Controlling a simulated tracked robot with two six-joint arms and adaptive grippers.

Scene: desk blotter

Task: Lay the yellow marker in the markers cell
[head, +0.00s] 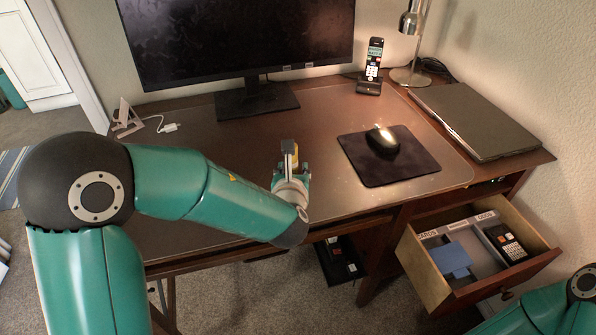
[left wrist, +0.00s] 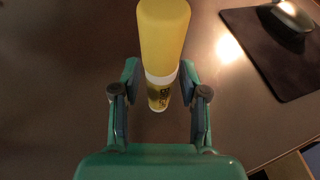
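The yellow marker (left wrist: 162,40), a thick cylinder with a white band and a printed label, shows between the fingers of my left gripper (left wrist: 160,75) in the left wrist view. Both fingertips appear to touch its sides. In the head view my left gripper (head: 290,160) is over the front middle of the desk, with a bit of the yellow marker (head: 295,161) showing. The open drawer (head: 431,279) at the lower right has labelled cells; the middle label is too small to read surely. My right gripper is out of view.
A blue card stack (head: 451,258) lies in the drawer's left part and a calculator (head: 504,243) in its right cell. A mouse (head: 382,141) on a dark pad (head: 405,172) lies between my left gripper and a closed laptop (head: 474,118). A monitor (head: 240,35) stands behind.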

